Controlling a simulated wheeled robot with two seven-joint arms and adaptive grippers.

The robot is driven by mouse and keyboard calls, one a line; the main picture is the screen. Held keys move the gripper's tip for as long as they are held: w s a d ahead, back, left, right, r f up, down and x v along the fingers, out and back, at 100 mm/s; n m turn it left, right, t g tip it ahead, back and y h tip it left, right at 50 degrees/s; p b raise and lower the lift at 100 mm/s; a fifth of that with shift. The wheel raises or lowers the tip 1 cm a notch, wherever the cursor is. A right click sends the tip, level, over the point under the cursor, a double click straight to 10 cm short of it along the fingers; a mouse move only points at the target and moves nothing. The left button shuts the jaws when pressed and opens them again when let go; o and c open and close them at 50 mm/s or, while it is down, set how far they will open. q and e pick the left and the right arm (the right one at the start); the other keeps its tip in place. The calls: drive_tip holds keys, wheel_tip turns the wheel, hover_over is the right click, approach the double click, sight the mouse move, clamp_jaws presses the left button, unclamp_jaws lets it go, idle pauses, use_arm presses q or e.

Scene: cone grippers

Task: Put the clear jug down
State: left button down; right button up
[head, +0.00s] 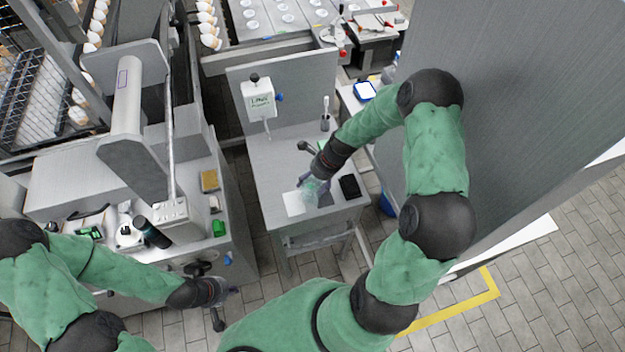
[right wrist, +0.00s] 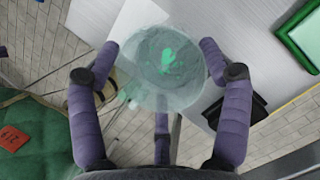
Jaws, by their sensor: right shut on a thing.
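The clear jug (right wrist: 150,85) is a see-through round vessel with a green patch showing in it. In the right wrist view it sits between the purple fingers of my right gripper (right wrist: 160,50), which is shut on it. In the head view the jug (head: 314,190) is small and partly covered by my right gripper (head: 312,184), over the front part of the grey table (head: 275,165). I cannot tell whether its base touches the table. My left gripper (head: 227,305) is empty at the lower left, away from the jug, with its fingers apart.
A white sheet (head: 294,203) lies left of the jug and a black pad (head: 349,187) lies right of it. A tall grey panel (head: 520,100) rises at right.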

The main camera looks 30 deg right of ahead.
drive_tip(key=o, duration=1.7)
drive_tip(key=shift+c, duration=0.2)
drive_tip(key=p+v, duration=0.2)
drive_tip(key=v, duration=1)
